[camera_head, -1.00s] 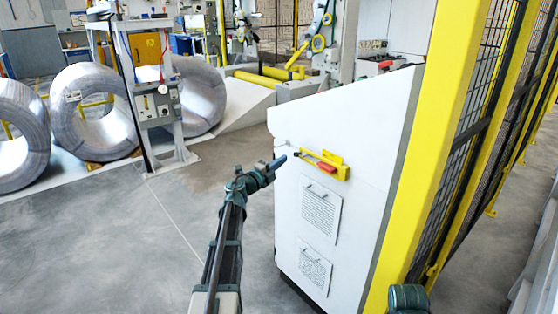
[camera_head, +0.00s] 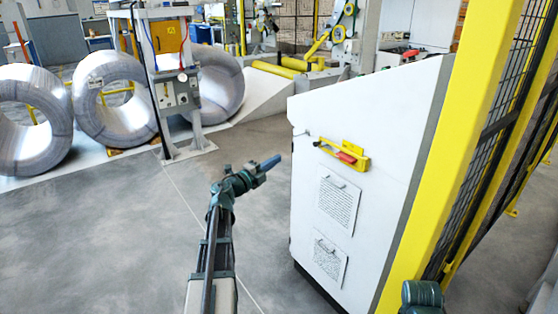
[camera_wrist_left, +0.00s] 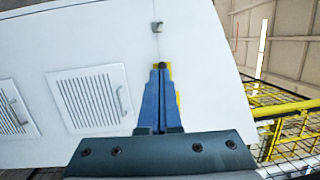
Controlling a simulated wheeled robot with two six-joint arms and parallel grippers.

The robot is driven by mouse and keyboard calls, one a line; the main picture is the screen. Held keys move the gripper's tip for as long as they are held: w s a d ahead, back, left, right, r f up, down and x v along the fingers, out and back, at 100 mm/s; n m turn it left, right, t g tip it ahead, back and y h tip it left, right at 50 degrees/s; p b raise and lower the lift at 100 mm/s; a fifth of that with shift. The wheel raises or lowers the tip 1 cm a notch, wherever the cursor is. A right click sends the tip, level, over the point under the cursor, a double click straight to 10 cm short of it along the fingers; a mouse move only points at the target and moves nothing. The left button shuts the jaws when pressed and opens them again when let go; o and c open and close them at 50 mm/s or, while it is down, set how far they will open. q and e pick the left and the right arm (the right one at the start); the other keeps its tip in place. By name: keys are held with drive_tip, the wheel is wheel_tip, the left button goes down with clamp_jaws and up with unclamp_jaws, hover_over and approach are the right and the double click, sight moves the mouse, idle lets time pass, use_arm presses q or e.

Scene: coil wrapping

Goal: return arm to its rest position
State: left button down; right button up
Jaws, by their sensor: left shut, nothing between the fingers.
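My left gripper (camera_head: 271,162) is shut and empty, with blue fingers pointing right toward the white cabinet (camera_head: 335,120). In the head view a gap of floor shows between its fingertips and the cabinet's edge. My left arm reaches up from the bottom of the view. In the left wrist view the closed blue fingers (camera_wrist_left: 160,80) lie in front of the white panel and hide most of a yellow thing. A dark rounded part of mine shows at the bottom right of the head view; no right gripper fingers show.
A yellow post (camera_head: 455,130) and black mesh fence stand at right. Large wire coils (camera_head: 112,100) stand at left. Grey floor (camera_head: 110,235) is open at left.

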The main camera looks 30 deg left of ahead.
use_arm(q)
drive_tip(key=w+d+r+n+g+y+p, duration=0.2)
drive_tip(key=d+r+n+g+y+p, duration=0.1)
drive_tip(key=d+r+n+y+p, duration=0.8)
drive_tip(key=s+d+f+n+g+h+p, duration=0.25)
drive_tip(key=s+d+f+g+p, duration=0.2)
drive_tip(key=d, duration=0.25)
drive_tip(key=s+d+f+n+g+h+p, duration=0.1)
drive_tip(key=s+d+f+n+g+p, duration=0.3)
drive_tip(key=d, duration=0.3)
drive_tip(key=s+d+g+h+p, duration=0.1)
drive_tip(key=s+d+g+p, duration=0.1)
drive_tip(key=s+d, duration=0.6)
drive_tip(key=s+d+f+m+g+h+p, duration=0.1)
drive_tip(key=s+d+g+p, duration=0.2)
drive_tip(key=s, duration=1)
drive_tip(key=d+g, duration=0.2)
drive_tip(key=d, duration=0.2)
drive_tip(key=shift+s+d+f+h, duration=0.15)
drive_tip(key=shift+d+f+h, duration=0.1)
drive_tip(key=shift+d+h, duration=0.15)
